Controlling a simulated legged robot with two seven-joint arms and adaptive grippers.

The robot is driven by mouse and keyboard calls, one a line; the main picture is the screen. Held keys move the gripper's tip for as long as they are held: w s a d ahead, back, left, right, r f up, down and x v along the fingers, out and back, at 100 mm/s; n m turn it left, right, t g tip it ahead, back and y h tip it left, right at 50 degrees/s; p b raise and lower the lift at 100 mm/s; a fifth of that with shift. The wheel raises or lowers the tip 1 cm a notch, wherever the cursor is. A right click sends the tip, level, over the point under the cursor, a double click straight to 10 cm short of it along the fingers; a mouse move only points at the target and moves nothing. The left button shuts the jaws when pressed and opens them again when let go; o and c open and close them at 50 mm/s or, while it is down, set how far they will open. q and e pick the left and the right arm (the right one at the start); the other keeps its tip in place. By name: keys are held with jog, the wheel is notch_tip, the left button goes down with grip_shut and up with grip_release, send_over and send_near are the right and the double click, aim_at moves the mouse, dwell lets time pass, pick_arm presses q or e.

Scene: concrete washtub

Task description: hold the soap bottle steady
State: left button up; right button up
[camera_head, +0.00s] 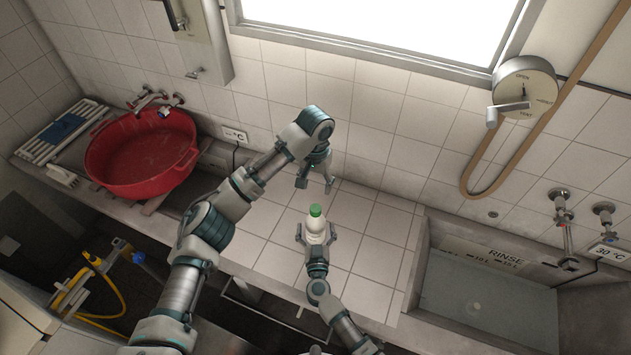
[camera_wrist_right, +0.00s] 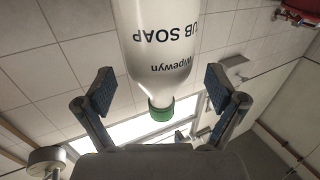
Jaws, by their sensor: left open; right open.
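The soap bottle (camera_head: 316,226) is white with a green cap and stands on the tiled counter in the middle of the head view. In the right wrist view the bottle (camera_wrist_right: 162,45) shows large and upside down, with dark lettering. My right gripper (camera_head: 316,232) is open, with a finger on each side of the bottle; the wrist view shows gaps between both finger pads and the bottle. My left gripper (camera_head: 315,184) is open and empty, above and behind the bottle near the wall, apart from it.
A red tub (camera_head: 143,150) stands at the left under taps. A sink basin marked RINSE (camera_head: 490,290) is at the right. A round dial (camera_head: 525,88) and a hose hang on the wall. The tiled counter around the bottle is clear.

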jog(key=s, duration=1.1)
jog(key=shift+d, duration=0.2)
jog(key=shift+w, duration=0.1)
